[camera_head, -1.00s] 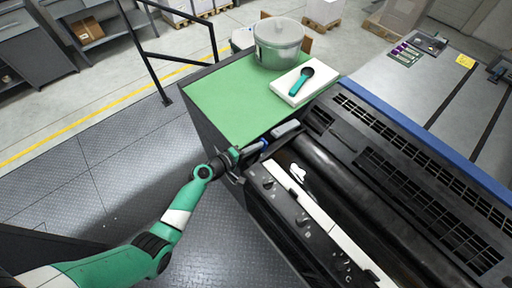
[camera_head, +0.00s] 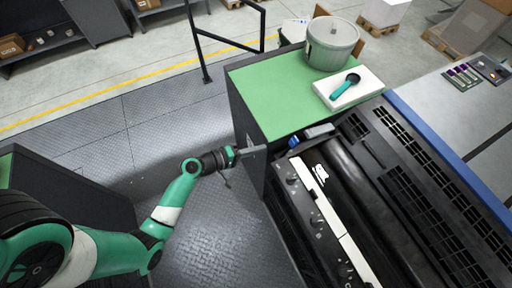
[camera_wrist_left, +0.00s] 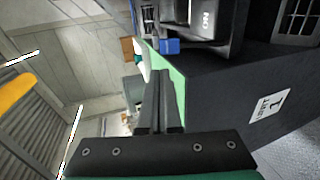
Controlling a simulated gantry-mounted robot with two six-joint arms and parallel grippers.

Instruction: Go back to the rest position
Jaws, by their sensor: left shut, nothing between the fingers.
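My left gripper (camera_head: 254,153) is at the end of the green and white arm that comes in from the lower left. It is shut and empty. It hangs beside the dark side of the green-topped cabinet, left of the ink unit. In the left wrist view the closed fingers (camera_wrist_left: 161,100) point toward the edge of the green top. My right gripper is in neither view.
The green top (camera_head: 275,100) bears a lidded grey pot (camera_head: 332,48) and a white tray (camera_head: 366,86) with a teal scoop (camera_head: 346,86). The black ink unit (camera_head: 350,165) stands right of my gripper. A black railing (camera_head: 228,42) stands behind. Metal floor (camera_head: 100,140) lies open to the left.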

